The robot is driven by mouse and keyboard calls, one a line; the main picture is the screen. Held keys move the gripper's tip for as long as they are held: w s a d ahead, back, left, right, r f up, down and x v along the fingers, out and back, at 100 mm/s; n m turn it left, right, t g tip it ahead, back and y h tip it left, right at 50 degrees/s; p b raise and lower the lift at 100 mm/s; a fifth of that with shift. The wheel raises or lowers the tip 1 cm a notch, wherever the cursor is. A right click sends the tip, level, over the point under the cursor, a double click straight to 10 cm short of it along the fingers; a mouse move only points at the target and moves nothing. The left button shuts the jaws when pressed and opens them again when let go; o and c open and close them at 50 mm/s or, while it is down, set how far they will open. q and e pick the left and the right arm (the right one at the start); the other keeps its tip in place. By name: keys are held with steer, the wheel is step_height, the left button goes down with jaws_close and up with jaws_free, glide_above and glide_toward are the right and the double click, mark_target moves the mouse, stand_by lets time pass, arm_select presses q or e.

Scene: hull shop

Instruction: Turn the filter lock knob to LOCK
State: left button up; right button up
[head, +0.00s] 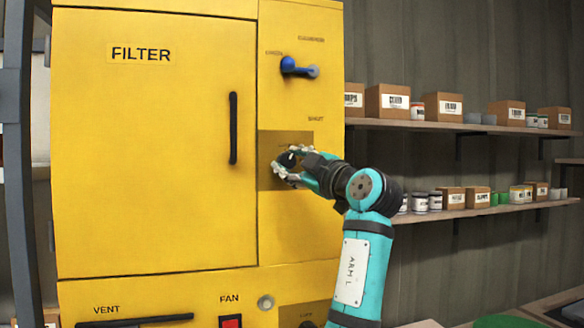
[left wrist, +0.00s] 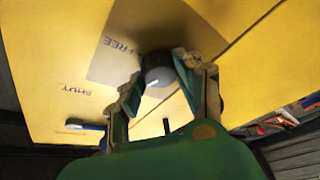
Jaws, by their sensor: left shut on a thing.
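The filter lock knob (left wrist: 157,68) is dark and round with a white mark. It sits on a brown plate (left wrist: 112,62) on the yellow cabinet's right-hand panel. In the left wrist view the word FREE shows to the knob's upper left, and the white mark is on the knob's lower side. I cannot see a LOCK label. My left gripper (head: 287,166) is shut on the knob, with its fingers (left wrist: 160,90) on either side. In the head view the fingers partly cover the knob (head: 290,158). My right gripper is not in view.
A blue lever (head: 290,65) juts out above the plate. The filter door (head: 150,180) with a black handle (head: 233,128) is shut, left of the knob. A red fan switch (head: 230,321) is below. Shelves (head: 450,126) with boxes and jars stand to the right.

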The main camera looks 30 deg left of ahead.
arm_select(q)
steer(key=n+g, duration=0.1)
steer(key=n, duration=0.1)
steer(key=shift+r+n+h+p, duration=0.15)
steer(key=shift+n+h+p, duration=0.15)
steer(key=shift+n+p, duration=0.1)
steer(key=shift+n+h+p, duration=0.5)
steer(key=shift+n, duration=0.8)
steer(key=shift+g, duration=0.4)
steer(key=o, duration=1.1)
steer(key=shift+o, duration=0.2)
steer(key=v, duration=1.2)
